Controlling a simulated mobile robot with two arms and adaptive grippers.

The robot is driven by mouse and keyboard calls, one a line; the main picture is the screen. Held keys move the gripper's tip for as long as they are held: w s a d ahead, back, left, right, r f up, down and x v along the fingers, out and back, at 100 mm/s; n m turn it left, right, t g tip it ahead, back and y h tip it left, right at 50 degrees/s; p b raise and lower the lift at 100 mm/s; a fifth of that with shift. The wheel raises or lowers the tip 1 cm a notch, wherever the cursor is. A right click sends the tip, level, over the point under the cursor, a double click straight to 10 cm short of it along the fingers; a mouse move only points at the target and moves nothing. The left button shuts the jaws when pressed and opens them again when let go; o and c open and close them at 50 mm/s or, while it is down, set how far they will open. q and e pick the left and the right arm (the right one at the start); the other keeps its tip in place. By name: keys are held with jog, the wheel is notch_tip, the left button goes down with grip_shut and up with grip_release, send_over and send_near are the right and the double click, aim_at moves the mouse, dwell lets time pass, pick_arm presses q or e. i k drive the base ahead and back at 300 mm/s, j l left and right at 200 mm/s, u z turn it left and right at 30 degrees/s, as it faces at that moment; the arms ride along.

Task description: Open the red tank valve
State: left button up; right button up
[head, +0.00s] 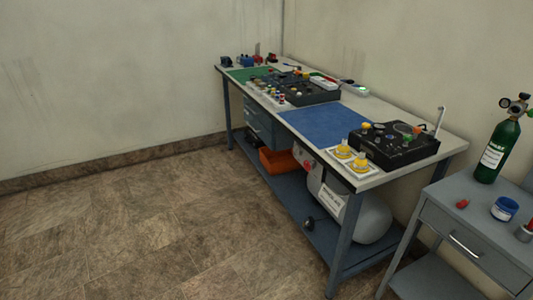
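A green tank (497,150) with a white label stands upright on the grey side table at the right. Neither of my grippers is in view.
A long workbench (432,128) stands along the wall with a black panel unit (395,145), a blue mat (325,125) and yellow-topped parts. The grey side table (440,220) holds a small red object (463,203) and a blue jar (504,209). The floor (150,220) at left is clear.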

aim_at(306, 164)
jog(key=i+j+u, duration=0.2)
jog(key=i, duration=0.65)
jog(key=i+j+u, duration=0.2)
jog(key=i, duration=0.7)
jog(key=i+z, duration=0.4)
jog(key=i+j+z, duration=0.15)
jog(key=z, duration=0.25)
jog(key=i+j+z, duration=0.25)
jog(key=z, duration=0.2)
jog(key=i+j+z, duration=0.2)
jog(key=z, duration=0.2)
jog(key=j, duration=0.1)
